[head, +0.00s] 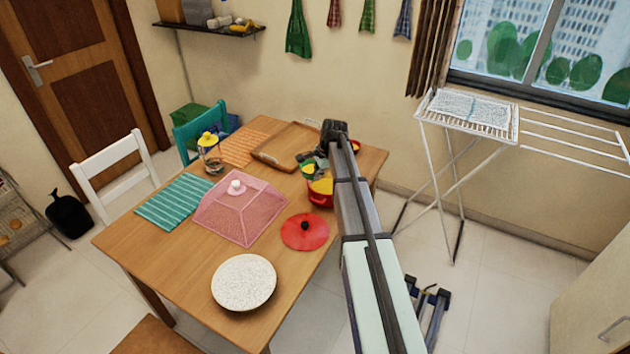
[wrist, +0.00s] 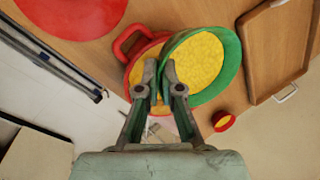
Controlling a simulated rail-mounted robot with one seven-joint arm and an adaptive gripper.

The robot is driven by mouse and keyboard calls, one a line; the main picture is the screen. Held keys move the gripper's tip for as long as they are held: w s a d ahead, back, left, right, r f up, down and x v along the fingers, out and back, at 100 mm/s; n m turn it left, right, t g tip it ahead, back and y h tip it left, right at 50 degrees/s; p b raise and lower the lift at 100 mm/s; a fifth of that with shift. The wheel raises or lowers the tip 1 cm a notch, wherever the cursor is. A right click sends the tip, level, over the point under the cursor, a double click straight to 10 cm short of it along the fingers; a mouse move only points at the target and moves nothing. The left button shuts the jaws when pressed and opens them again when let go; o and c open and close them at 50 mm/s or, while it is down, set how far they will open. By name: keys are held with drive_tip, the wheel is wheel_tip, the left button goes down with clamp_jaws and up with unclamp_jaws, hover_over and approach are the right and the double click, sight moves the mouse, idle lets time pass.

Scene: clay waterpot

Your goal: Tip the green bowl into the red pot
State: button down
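The green bowl (wrist: 228,62) is filled with yellow content in the wrist view. It overlaps the right side of the red pot (wrist: 122,45), which stands on the table and shows yellow inside. In the head view the bowl (head: 308,169) appears at the back left of the pot (head: 321,199), partly above it. My gripper (wrist: 160,72) has its fingers close together on either side of the bowl's near left rim, shut on it. The gripper (head: 316,156) is partly hidden behind my arm in the head view. The bowl's underside and exact tilt are hidden.
A red lid (head: 305,232), a pink mesh cover (head: 240,212) and a white speckled plate (head: 244,283) lie on the table. A wooden tray (wrist: 264,98) lies right of the bowl in the wrist view. A small red cup (wrist: 223,121) stands nearby.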

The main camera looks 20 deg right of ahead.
drive_tip(key=shift+d+f+m, duration=0.1)
drive_tip(key=shift+d+m, duration=0.05)
drive_tip(key=shift+m, duration=0.15)
drive_tip(key=shift+f+y+b, duration=0.55)
drive_tip(key=shift+f+y, duration=0.05)
drive_tip(key=shift+f, duration=0.85)
drive_tip(key=shift+f, duration=0.15)
drive_tip(key=shift+d+f+m+y+p, duration=0.1)
drive_tip(key=shift+f+m+y+p, duration=0.2)
drive_tip(key=shift+f+y, duration=0.55)
drive_tip(key=shift+r, duration=0.2)
drive_tip(key=shift+w+d+r+m+g+y+p, duration=0.1)
drive_tip(key=shift+d+m+g+y+p, duration=0.1)
drive_tip(key=shift+y+p, duration=0.65)
drive_tip(key=shift+d+r+m+g+y+p, duration=0.1)
drive_tip(key=shift+d+y+p, duration=0.2)
drive_tip(key=shift+y, duration=1)
idle(0.6)
drive_tip(key=shift+d+y+p, duration=0.15)
drive_tip(key=shift+y+p, duration=0.35)
drive_tip(key=shift+y, duration=0.2)
